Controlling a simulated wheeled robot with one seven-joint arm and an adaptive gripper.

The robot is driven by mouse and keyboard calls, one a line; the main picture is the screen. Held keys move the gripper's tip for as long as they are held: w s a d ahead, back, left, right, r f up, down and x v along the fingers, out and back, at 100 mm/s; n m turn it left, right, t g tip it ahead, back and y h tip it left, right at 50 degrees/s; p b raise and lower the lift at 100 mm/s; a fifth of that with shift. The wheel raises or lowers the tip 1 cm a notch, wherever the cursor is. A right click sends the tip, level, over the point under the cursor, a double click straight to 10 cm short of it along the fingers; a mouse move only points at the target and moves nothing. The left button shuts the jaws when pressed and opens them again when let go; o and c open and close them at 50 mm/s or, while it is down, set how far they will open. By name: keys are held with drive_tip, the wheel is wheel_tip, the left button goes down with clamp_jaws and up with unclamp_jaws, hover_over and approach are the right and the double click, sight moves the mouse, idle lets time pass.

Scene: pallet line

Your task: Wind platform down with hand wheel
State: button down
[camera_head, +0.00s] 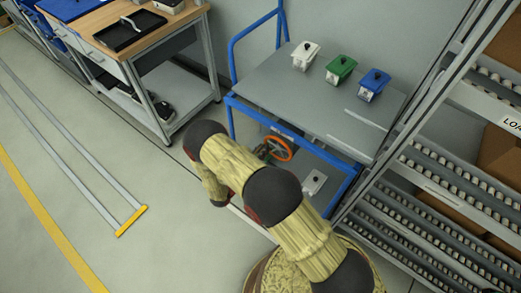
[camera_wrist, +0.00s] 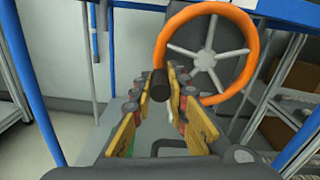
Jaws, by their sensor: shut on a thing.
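The orange hand wheel (camera_head: 284,143) is on the blue-framed lift cart, below its grey platform (camera_head: 275,88). My gripper (camera_wrist: 168,82) is shut on the wheel's black crank handle (camera_wrist: 159,88), at the lower left of the rim. In the head view my gripper (camera_head: 262,152) is small and partly hidden by my arm. The platform stands level, above the wheel.
On the platform stand a white box (camera_head: 305,56), a green box (camera_head: 340,70) and a blue-and-white box (camera_head: 373,85). A roller rack (camera_head: 440,190) is close on the right. A wooden-topped workbench (camera_head: 150,25) stands left. Open floor lies at the lower left.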

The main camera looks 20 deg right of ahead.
drive_tip(key=shift+s+d+f+n, duration=0.35)
drive_tip(key=shift+f+n, duration=0.2)
drive_tip(key=shift+n, duration=0.7)
drive_tip(key=shift+s+d+f+n, duration=0.3)
drive_tip(key=shift+s+f+n, duration=0.2)
drive_tip(key=shift+n, duration=0.7)
drive_tip(key=shift+s+d+f+n, duration=0.35)
drive_tip(key=shift+f+n, duration=0.2)
drive_tip(key=shift+n, duration=0.7)
drive_tip(key=c, duration=1.7)
unclamp_jaws()
drive_tip(key=v, duration=1.2)
